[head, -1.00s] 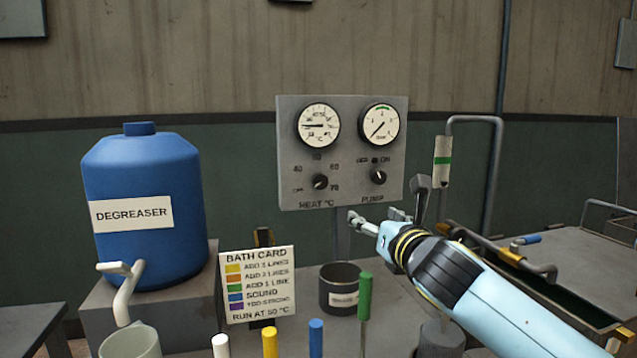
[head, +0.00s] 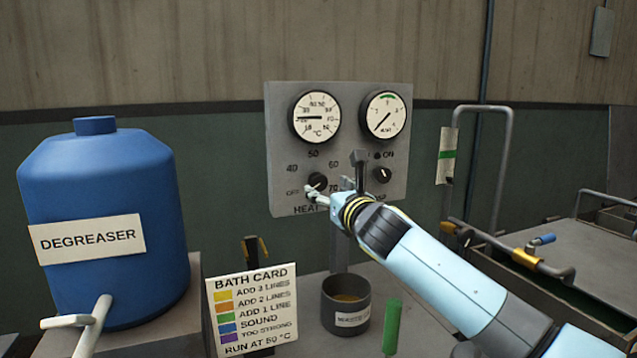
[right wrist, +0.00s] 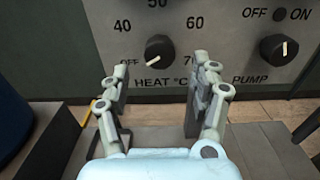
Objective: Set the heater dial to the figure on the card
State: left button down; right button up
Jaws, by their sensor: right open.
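The heater dial (head: 317,181) is a black knob marked HEAT °C on the grey wall panel (head: 285,150), with OFF, 40, 50, 60 and 70 around it. In the right wrist view the dial (right wrist: 160,52) has its white mark pointing down-left towards OFF. The bath card (head: 253,310) stands at lower centre; its last line reads RUN AT, with a small figure that looks like 50 °C. My right gripper (head: 331,189) is open and empty in front of the dial. In the right wrist view its fingers (right wrist: 155,82) stand either side of the dial, apart from it. My left gripper is not in view.
The pump knob (head: 383,175) is right of the heater dial. Two gauges (head: 317,118) (head: 384,116) sit above. A blue degreaser drum (head: 100,190) stands left, a dark pot (head: 345,305) below the panel. A pipe frame and metal-topped bench (head: 560,262) are at right.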

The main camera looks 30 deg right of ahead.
aim_at(320, 184)
jog(key=x, duration=0.4)
jog(key=shift+w+f, duration=0.1)
jog(key=shift+w, duration=0.2)
jog(key=shift+w+d, duration=0.15)
jog(key=shift+w, duration=0.3)
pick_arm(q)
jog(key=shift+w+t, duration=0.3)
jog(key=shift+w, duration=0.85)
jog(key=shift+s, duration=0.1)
pick_arm(e)
jog(key=c, duration=0.7)
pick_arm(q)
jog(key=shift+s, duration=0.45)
pick_arm(e)
jog(key=c, duration=0.5)
